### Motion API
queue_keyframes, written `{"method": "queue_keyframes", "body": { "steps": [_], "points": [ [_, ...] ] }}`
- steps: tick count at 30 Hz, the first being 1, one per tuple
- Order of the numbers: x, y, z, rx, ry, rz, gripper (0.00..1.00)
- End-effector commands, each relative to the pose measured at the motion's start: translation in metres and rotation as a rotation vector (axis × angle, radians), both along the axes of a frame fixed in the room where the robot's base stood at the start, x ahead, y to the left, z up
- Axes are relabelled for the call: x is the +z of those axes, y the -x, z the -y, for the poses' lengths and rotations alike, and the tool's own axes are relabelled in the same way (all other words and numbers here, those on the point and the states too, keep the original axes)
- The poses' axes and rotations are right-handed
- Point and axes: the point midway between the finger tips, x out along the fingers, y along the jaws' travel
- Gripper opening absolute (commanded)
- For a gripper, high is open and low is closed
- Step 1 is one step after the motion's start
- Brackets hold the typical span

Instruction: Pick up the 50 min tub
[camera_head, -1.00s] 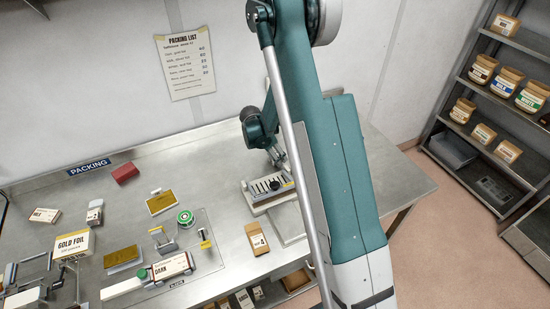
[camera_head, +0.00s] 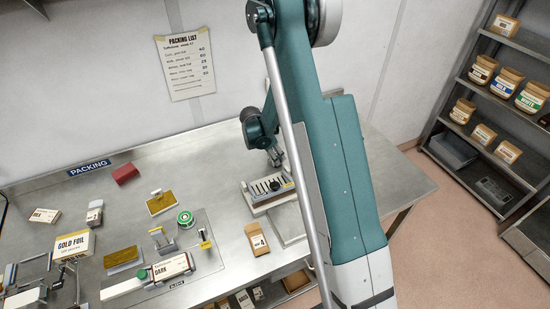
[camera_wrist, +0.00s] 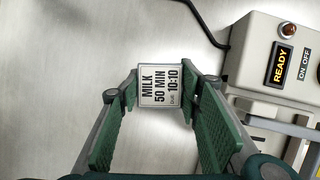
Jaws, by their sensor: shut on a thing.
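The 50 min tub (camera_wrist: 160,86) shows in the wrist view as a small label reading "MILK 50 MIN 10:10" between my fingertips. My gripper (camera_wrist: 162,102) is shut on it, with a green ribbed finger on either side. Most of the tub's body is hidden under its label face and by the fingers. In the head view my gripper (camera_head: 275,156) is small and partly behind my arm, over the right part of the steel bench (camera_head: 225,160). The tub cannot be made out there.
A beige machine with a lit "READY" panel (camera_wrist: 281,64) stands right of my gripper in the wrist view, with a black cable (camera_wrist: 215,35). A slotted unit (camera_head: 268,188) and a brown packet (camera_head: 257,240) are nearby. Foil, boxes and a green tin (camera_head: 186,219) crowd the left.

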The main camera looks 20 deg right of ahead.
Motion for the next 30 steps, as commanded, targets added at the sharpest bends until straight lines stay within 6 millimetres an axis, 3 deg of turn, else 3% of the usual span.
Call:
{"method": "queue_keyframes", "body": {
  "steps": [14,30],
  "points": [
    [0.019,0.000,0.000,0.000,0.000,0.000,0.21],
    [0.080,0.000,0.000,0.000,0.000,0.000,0.21]
  ]
}}
